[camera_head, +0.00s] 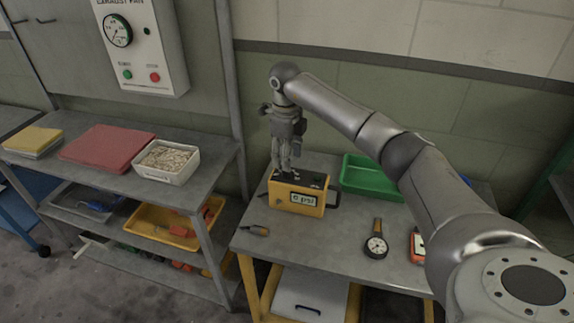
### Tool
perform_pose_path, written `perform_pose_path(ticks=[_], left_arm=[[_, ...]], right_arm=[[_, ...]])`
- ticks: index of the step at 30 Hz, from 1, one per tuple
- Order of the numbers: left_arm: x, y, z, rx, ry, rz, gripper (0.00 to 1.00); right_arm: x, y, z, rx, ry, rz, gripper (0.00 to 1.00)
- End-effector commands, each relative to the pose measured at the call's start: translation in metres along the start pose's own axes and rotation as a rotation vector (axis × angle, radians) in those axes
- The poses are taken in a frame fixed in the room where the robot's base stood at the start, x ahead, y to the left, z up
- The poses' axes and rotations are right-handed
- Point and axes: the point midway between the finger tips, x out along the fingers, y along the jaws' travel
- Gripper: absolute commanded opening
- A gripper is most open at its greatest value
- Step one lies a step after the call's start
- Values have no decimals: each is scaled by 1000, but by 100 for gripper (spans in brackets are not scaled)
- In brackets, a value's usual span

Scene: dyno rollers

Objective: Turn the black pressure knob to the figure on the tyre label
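A yellow box (281,197) with a dark top stands on the grey table. Its small lit display (303,199) shows a single digit that looks like 0 or 6, followed by "psi". My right gripper (286,168) reaches in from the right and points straight down at the left part of the box's dark top. Its fingers look close together, and I cannot tell whether they hold anything. The black pressure knob cannot be made out; the fingers may hide it. No tyre label is readable in this view. My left gripper is not in view.
A round dial gauge (376,246), a red device (417,246) and a small tool (256,230) lie on the table (325,250). A green tray (362,177) sits behind, partly covered by my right arm. A side bench (118,180) stands left.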

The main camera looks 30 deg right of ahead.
Motion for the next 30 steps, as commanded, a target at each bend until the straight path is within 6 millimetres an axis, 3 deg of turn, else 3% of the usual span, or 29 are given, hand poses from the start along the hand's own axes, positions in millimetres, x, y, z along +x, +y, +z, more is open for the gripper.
perform_pose_path(ticks=[9, 20, 30], left_arm=[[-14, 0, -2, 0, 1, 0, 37], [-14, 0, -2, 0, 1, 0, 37], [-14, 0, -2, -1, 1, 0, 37]], right_arm=[[44, 0, 0, 0, 0, 1, 47], [51, 0, 1, -1, -2, 0, 47], [50, 0, 1, -1, -2, 1, 5]])
